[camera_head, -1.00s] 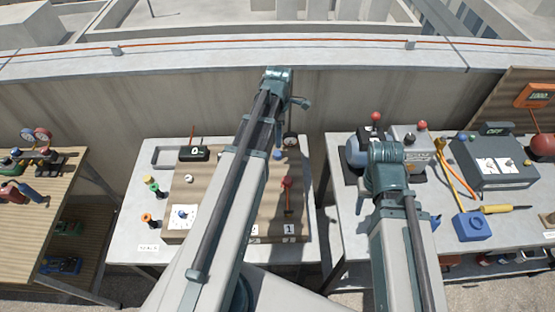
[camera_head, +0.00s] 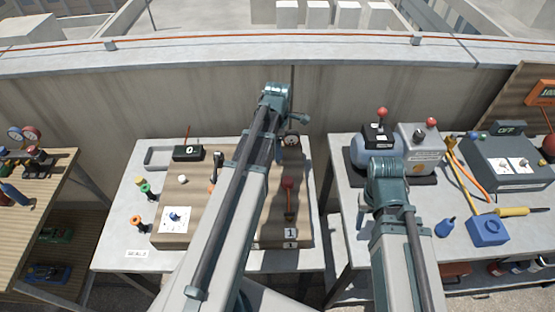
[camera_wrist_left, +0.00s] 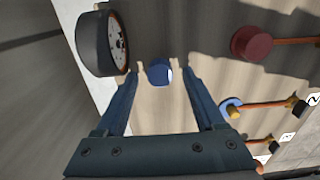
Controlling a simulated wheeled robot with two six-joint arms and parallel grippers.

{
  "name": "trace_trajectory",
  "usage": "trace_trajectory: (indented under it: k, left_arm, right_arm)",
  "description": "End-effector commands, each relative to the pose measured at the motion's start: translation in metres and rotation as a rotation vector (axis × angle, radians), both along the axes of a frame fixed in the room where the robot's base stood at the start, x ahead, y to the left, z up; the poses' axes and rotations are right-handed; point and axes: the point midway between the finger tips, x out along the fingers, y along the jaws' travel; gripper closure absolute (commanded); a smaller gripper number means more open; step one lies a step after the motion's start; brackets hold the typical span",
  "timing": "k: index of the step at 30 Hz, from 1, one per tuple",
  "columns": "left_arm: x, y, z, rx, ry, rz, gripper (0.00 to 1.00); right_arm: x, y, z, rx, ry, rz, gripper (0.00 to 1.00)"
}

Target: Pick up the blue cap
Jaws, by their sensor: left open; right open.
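The blue cap (camera_wrist_left: 159,72) shows in the left wrist view, small, rounded and blue with a pale patch on its right side. It sits over the wooden board (camera_wrist_left: 160,120). My left gripper (camera_wrist_left: 157,78) is open, with one finger on each side of the cap in that view. I cannot tell whether the fingertips are level with the cap or above it. In the head view my left arm (camera_head: 225,195) reaches over the board and hides the cap and the fingers. My right arm (camera_head: 405,240) is over the right table, with its gripper out of view.
A round gauge (camera_wrist_left: 103,43) stands close to the left finger in the wrist view. A red knob (camera_wrist_left: 252,43) and a blue-and-white disc (camera_wrist_left: 232,107) lie to the right. The right table holds a blue box (camera_head: 488,230) and a compressor (camera_head: 375,150).

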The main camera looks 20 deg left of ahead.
Motion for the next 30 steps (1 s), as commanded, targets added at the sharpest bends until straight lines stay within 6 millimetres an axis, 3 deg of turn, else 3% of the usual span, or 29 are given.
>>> trace_trajectory:
  k: [2, 10, 22, 30]
  left_arm:
    - [0.0001, 0.0, -0.0118, 0.0, 0.0, 0.0, 0.29]
    - [0.0001, 0.0, -0.0107, 0.0, 0.0, 0.0, 0.29]
    - [0.0001, 0.0, -0.0108, 0.0, 0.0, 0.0, 0.99]
    - [0.0001, 0.0, -0.0106, 0.0, 0.0, 0.0, 1.0]
  right_arm:
    - [0.0, 0.0, -0.0118, 0.0, 0.0, 0.0, 0.5]
    - [0.0, 0.0, -0.0108, 0.0, 0.0, 0.0, 0.5]
    - [0.0, 0.0, -0.0108, 0.0, 0.0, 0.0, 0.5]
    - [0.0, 0.0, -0.0107, 0.0, 0.0, 0.0, 0.5]
